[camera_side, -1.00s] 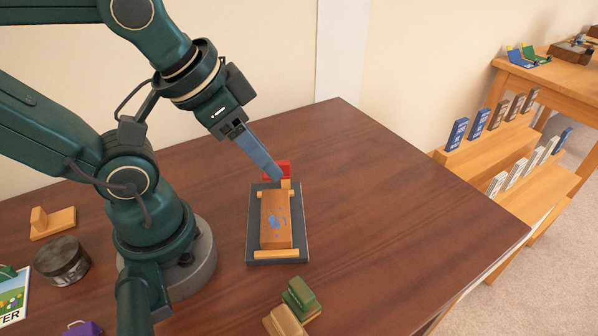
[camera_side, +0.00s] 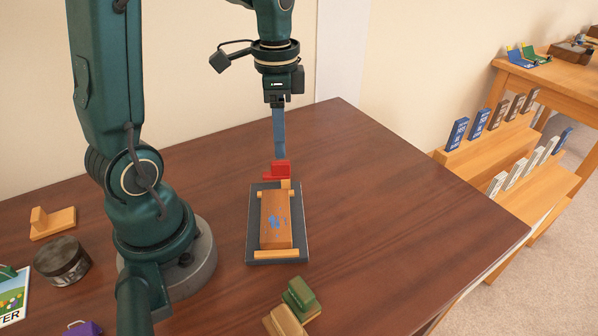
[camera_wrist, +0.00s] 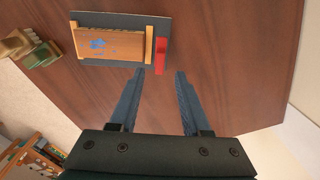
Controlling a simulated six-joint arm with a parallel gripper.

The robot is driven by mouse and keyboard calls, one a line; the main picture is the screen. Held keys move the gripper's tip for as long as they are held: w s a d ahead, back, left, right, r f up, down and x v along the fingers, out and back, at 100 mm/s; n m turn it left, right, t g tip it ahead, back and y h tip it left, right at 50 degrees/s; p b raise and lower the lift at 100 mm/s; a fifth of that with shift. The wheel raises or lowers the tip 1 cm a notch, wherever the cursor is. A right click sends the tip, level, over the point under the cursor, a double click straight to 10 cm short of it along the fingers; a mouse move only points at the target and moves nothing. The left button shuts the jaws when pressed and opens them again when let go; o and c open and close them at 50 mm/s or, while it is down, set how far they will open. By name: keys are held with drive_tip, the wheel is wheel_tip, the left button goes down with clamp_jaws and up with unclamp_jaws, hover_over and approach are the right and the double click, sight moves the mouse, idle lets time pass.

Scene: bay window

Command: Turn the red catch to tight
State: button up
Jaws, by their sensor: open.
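The red catch (camera_side: 277,170) stands at the far end of a dark base board (camera_side: 255,225) on the table. A wooden block (camera_side: 275,222) with blue marks lies on the board between light wooden strips. My gripper (camera_side: 279,155) points down just behind the catch in the side view, its tips close to it; whether they touch I cannot tell. In the wrist view my gripper (camera_wrist: 160,78) is open with nothing between its blue fingers. The red catch (camera_wrist: 161,56) lies just beyond the fingertips there, beside the end strip. Any tight marking is too small to make out.
Green and tan blocks (camera_side: 298,299) sit near the table's front edge. A dark round tin (camera_side: 62,261) and a wooden piece (camera_side: 52,222) lie at the left. The table right of the board is clear. A rack of upright blocks (camera_side: 500,140) stands beyond the table.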

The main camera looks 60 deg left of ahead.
sight(280, 162)
drive_tip(key=shift+f, duration=2.4)
clamp_jaws()
